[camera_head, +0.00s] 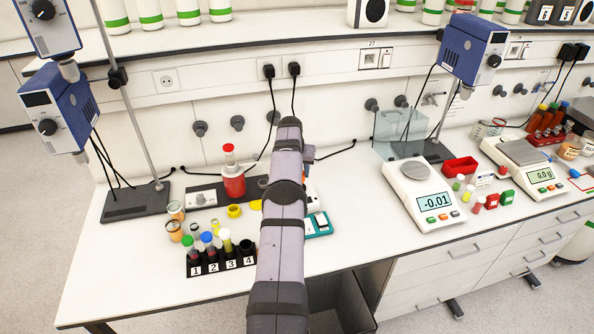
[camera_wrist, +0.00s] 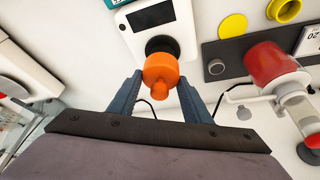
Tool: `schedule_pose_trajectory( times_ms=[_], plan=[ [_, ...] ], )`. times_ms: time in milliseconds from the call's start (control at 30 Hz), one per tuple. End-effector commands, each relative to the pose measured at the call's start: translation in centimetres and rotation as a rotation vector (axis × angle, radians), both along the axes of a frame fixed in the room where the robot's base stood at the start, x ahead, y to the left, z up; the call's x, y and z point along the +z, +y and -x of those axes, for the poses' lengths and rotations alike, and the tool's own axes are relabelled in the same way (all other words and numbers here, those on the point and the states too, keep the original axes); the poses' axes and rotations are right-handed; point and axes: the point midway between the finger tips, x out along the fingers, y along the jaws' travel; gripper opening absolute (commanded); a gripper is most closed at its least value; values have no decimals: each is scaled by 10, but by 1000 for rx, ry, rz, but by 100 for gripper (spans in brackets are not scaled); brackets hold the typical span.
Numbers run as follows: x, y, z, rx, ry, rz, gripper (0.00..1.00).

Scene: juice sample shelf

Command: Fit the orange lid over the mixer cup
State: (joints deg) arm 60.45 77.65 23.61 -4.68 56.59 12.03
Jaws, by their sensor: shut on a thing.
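The orange lid (camera_wrist: 160,72) shows in the wrist view, knob end toward the camera, between the two fingers of my gripper (camera_wrist: 158,82). The gripper is shut on it. A dark round opening (camera_wrist: 164,45), which looks like the mixer cup, lies just behind the lid in line with it, on a white device (camera_wrist: 182,25) with a dark display. The lid covers part of it; I cannot tell whether they touch. In the head view, my arm hides the gripper, the lid and most of that device.
A red bottle (camera_head: 233,183) stands on a hotplate (camera_head: 200,197), left of my arm; it also shows in the wrist view (camera_wrist: 270,62). A numbered tube rack (camera_head: 222,262) is at front left. A teal tray (camera_head: 322,232) lies right of my arm. A balance (camera_head: 420,190) is further right.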

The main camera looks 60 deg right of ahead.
Motion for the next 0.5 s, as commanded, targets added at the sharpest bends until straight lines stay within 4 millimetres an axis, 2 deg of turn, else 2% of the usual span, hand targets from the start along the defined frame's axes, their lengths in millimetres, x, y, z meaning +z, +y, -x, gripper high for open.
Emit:
schedule_pose_trajectory(
  times_ms=[500],
  plan=[
    [-11, 0, 0, 0, 0, 0, 23]
  ],
)
